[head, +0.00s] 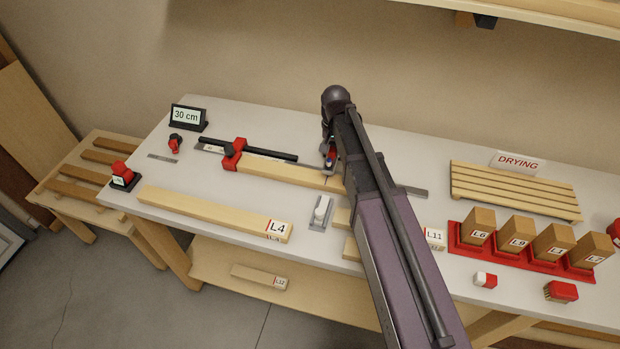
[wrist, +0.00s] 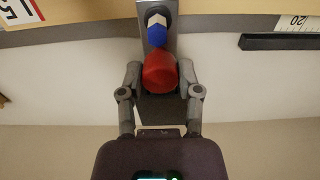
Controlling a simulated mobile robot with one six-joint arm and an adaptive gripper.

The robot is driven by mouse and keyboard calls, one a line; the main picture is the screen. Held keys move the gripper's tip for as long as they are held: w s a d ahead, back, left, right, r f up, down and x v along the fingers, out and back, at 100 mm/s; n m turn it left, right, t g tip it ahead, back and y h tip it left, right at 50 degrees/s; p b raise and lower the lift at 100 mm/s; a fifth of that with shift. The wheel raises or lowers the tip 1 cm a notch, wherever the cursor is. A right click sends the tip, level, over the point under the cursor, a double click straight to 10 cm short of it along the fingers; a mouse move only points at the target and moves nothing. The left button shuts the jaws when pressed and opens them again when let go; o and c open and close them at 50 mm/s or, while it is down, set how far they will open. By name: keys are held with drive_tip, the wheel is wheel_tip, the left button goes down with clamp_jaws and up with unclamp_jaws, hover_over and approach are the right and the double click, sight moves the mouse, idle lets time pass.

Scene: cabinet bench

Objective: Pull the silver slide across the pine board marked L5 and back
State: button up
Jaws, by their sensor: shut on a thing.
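The pine board (head: 278,172) lies along the bench beside a black fence; its L5 label (wrist: 18,12) shows upside down in the wrist view's corner. The silver slide (wrist: 142,40) lies across the board's edge, with a blue piece and a red round handle (wrist: 159,72) on it. My gripper (wrist: 160,92) has a finger on each side of the red handle and is shut on it. In the head view my gripper (head: 329,152) is at the board's back edge, and my arm hides the board's right end.
A red stop block (head: 234,152) straddles the fence (head: 270,152) and board. Board L4 (head: 215,213) and a grey-white tool (head: 320,212) lie in front. A 30 cm display (head: 187,117) stands back left. A drying rack (head: 515,190) and red block holder (head: 520,255) stand right.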

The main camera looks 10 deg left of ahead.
drive_tip(key=shift+w+d, duration=0.2)
drive_tip(key=shift+w, duration=1.25)
drive_tip(key=o, duration=0.9)
drive_tip(key=shift+o, duration=0.2)
drive_tip(key=shift+r, duration=0.1)
wheel_tip(320, 180, up, 9)
drive_tip(key=p, duration=0.9)
